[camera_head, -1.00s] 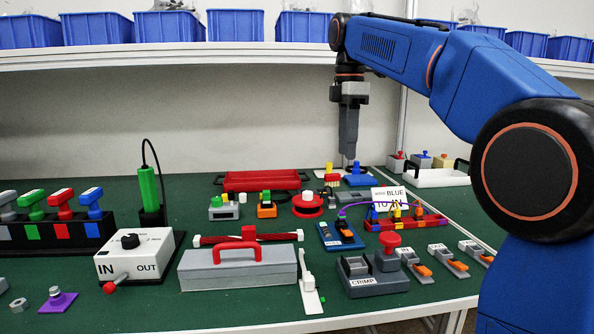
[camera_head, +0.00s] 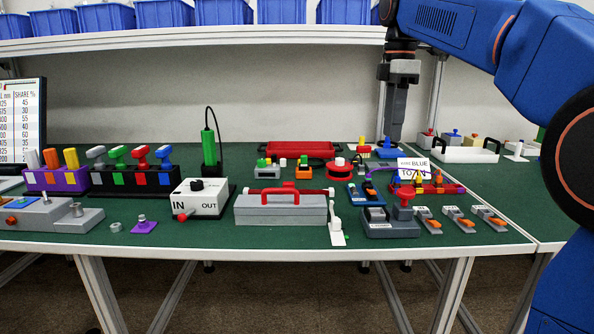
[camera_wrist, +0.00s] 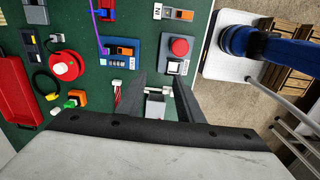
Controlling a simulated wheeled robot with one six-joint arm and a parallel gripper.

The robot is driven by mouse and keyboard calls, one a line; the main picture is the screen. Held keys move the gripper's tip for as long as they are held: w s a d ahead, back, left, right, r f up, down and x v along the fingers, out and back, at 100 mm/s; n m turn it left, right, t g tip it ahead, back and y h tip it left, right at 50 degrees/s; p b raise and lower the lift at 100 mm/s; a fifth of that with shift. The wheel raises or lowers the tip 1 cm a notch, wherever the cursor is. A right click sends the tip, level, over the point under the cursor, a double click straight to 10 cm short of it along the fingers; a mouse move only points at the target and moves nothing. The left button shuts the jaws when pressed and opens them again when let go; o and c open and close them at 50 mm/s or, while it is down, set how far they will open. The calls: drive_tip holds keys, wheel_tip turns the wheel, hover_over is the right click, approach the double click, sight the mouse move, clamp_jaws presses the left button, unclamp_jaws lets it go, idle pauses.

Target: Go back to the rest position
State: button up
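My gripper (camera_head: 393,137) hangs pointing down from my blue arm, toward the back right of the bench in the head view. In the wrist view the two dark fingers of my gripper (camera_wrist: 159,82) stand apart. Nothing is held between them; the green bench top and part of a grey object show behind the gap. In the head view the gripper overlaps the blue-topped piece (camera_head: 384,150); how far apart they are in depth I cannot tell.
The green bench (camera_head: 290,236) carries a grey toolbox (camera_head: 280,209), a red tray (camera_head: 297,149), a white IN/OUT switch box (camera_head: 200,200), a crimp station (camera_head: 390,226) and a white tray (camera_head: 466,155). Blue bins (camera_head: 222,11) line the shelf above. Floor (camera_head: 300,300) shows in front.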

drive_tip(key=s+d+f+m+t, duration=0.2)
drive_tip(key=s+f+m, duration=0.6)
drive_tip(key=s+f, duration=0.7)
drive_tip(key=s+d+f+m+t, duration=0.2)
drive_tip(key=s+d+f+m, duration=0.2)
drive_tip(key=s+f+m, duration=0.5)
drive_tip(key=s+f, duration=0.6)
drive_tip(key=f, duration=0.4)
drive_tip(key=shift+s+d+m+t, duration=0.2)
drive_tip(key=shift+d+m+t, duration=0.1)
